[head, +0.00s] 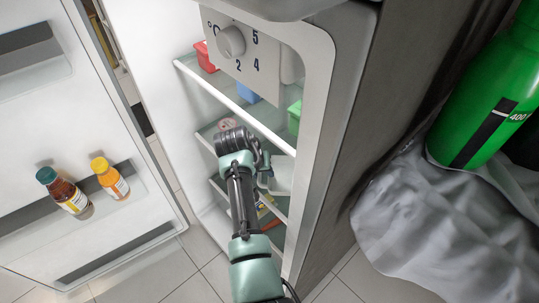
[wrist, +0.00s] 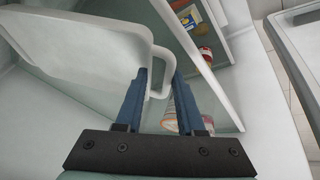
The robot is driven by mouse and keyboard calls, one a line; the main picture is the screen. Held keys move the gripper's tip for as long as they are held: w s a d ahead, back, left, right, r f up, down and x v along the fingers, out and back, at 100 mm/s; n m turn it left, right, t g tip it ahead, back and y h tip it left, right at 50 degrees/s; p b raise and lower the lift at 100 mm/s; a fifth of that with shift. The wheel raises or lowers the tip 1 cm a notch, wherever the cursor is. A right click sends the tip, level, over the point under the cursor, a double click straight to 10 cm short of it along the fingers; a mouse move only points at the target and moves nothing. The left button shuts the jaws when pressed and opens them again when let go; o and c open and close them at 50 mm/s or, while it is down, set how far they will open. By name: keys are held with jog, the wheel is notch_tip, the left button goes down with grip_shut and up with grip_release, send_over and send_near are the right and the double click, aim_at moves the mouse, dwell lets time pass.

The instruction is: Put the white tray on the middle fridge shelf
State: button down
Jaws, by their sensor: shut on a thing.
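The white tray (wrist: 85,45) fills the upper left of the wrist view, and its small looped handle (wrist: 161,91) lies between my fingers. My gripper (wrist: 160,74), with blue fingers, is shut on that handle. In the head view my gripper (head: 264,179) is inside the open fridge, and part of the tray (head: 282,176) shows to its right. The middle fridge shelf (head: 207,134) shows beside my arm, which hides much of it. I cannot tell whether the tray touches the shelf.
The upper shelf (head: 236,108) holds red, blue and green containers. The fridge door (head: 115,235) stands open at left with two bottles. A green bottle (head: 485,95) stands at right.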

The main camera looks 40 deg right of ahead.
jog(key=d+f, duration=0.1)
jog(key=d+f+b, duration=0.1)
jog(key=shift+w+d+f, duration=0.1)
jog(key=shift+w+d, duration=0.05)
jog(key=shift+d, duration=0.15)
jog(key=c, duration=0.5)
grip_release()
jog(key=p+v, duration=0.3)
jog(key=v, duration=0.4)
jog(key=shift+a+r, duration=0.15)
jog(key=shift+r, duration=0.2)
